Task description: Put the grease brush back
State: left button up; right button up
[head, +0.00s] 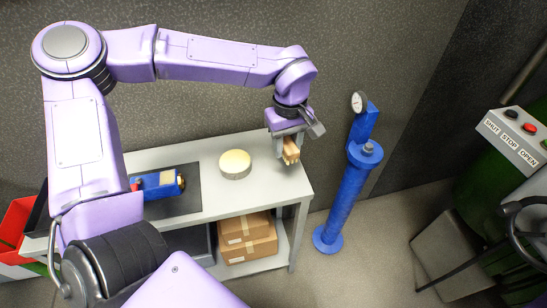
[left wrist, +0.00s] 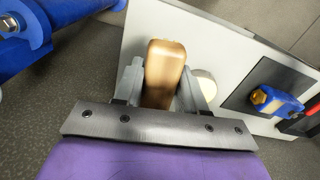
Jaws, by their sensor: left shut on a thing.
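My left gripper (head: 289,143) is shut on a tan, wooden-looking piece (head: 291,154), which I take to be the grease brush. It is at the right end of the grey bench (head: 220,198). In the left wrist view the same piece (left wrist: 163,72) stands between the two fingers as a smooth brown handle; its bristles are not visible. Whether it touches the bench top, I cannot tell. A round tin with a cream-coloured top (head: 235,161) stands on the bench, left of the gripper and apart from it. My right gripper is not in view.
A blue tool with a brass-coloured end (head: 160,184) lies on a dark mat (head: 187,203) at the bench's left. Cardboard boxes (head: 246,240) sit on the lower shelf. A blue post with a gauge (head: 345,195) stands right of the bench. A control box (head: 512,134) is far right.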

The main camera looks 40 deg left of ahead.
pick_arm(q)
jog(key=s+a+n+b, duration=0.5)
jog(key=s+n+b, duration=0.15)
jog(key=n, duration=1.45)
jog(key=w+f, duration=0.3)
jog(key=w, duration=0.1)
jog(key=w+a+f+p, duration=0.1)
jog(key=w+f, duration=0.1)
jog(key=w, duration=0.2)
jog(key=w+a+f+p, duration=0.1)
jog(key=w+f, duration=0.2)
jog(key=w, duration=0.1)
jog(key=shift+w+f, duration=0.15)
jog(key=shift+f, duration=0.2)
jog(key=shift+w+f, duration=0.2)
jog(key=shift+f, duration=0.1)
jog(key=f, duration=0.3)
jog(key=shift+w+f, duration=0.2)
jog(key=shift+f, duration=0.05)
